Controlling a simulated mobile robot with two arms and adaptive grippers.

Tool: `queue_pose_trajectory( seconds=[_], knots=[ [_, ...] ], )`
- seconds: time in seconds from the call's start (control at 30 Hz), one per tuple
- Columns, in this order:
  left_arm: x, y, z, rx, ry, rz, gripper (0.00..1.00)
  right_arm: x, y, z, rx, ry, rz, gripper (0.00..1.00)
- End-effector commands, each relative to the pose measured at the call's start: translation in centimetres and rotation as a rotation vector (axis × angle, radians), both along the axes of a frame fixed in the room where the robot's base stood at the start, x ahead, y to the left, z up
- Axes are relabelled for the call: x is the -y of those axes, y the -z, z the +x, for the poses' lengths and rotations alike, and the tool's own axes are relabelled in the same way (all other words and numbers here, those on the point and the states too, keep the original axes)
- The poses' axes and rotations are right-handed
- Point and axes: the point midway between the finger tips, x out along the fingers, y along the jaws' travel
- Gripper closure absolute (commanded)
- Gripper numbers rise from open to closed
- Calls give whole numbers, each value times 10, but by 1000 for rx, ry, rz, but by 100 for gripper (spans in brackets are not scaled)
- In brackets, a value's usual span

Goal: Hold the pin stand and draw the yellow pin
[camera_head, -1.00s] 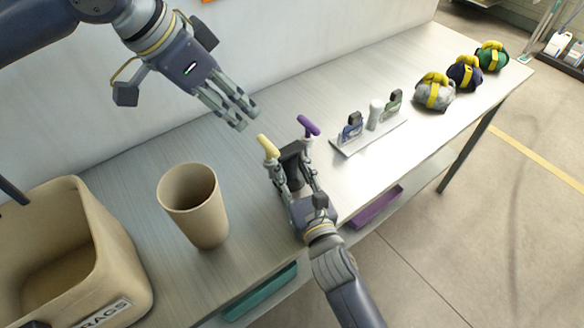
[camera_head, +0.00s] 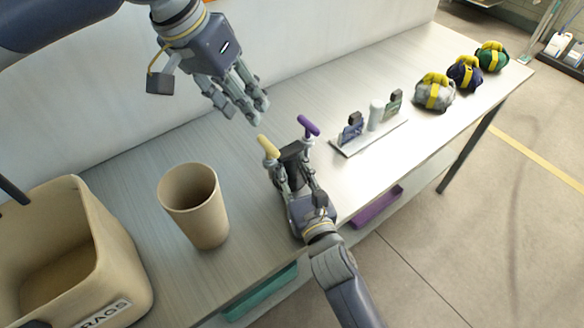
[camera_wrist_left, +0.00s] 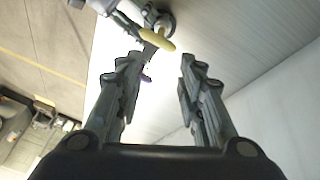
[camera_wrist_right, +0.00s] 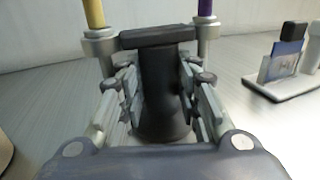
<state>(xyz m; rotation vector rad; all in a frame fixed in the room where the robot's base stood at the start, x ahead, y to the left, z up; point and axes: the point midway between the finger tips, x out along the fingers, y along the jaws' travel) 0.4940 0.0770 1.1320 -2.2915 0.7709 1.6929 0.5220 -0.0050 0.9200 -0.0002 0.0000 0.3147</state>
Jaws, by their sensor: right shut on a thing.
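The dark pin stand (camera_wrist_right: 160,90) is upright on the table, with the yellow pin (camera_head: 268,146) at its left end and the purple pin (camera_head: 308,126) at its right end. Both pins sit in the stand's grey sockets, and the yellow one also shows in the left wrist view (camera_wrist_left: 157,40). My right gripper (camera_head: 292,172) is shut on the stand's middle post from the front. My left gripper (camera_head: 254,112) is open and empty, in the air above and behind the yellow pin, apart from it.
A tan cup (camera_head: 195,208) stands left of the stand, and a tan rags bin (camera_head: 100,245) is at the far left. A white tray (camera_head: 350,148) with small bottles or cards lies right. Several sling bags (camera_head: 434,92) sit farther right. The wall (camera_head: 330,25) is behind.

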Motion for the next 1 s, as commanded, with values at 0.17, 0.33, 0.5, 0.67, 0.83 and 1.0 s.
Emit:
queue_pose_trajectory(
  seconds=[0.17, 0.33, 0.5, 0.67, 0.83, 1.0],
  knots=[
    [11, 8, 9, -145, -303, 25, 65, 0, 0, 0, 1, 0, 0, 97],
    [21, 14, 14, -255, -606, 63, 65, 0, 0, 0, 1, 0, 0, 97],
    [30, 19, 17, -325, -876, 103, 65, 0, 0, 0, 1, 0, 0, 97],
    [34, 22, 17, -355, -1048, 131, 65, 0, 0, 0, 1, 1, 0, 97],
    [36, 24, 17, -365, -1126, 142, 65, 0, 0, 0, 0, 1, 0, 97],
    [36, 37, 17, -367, -1136, 145, 65, 0, 0, 0, 1, 1, 0, 97]
  ],
)
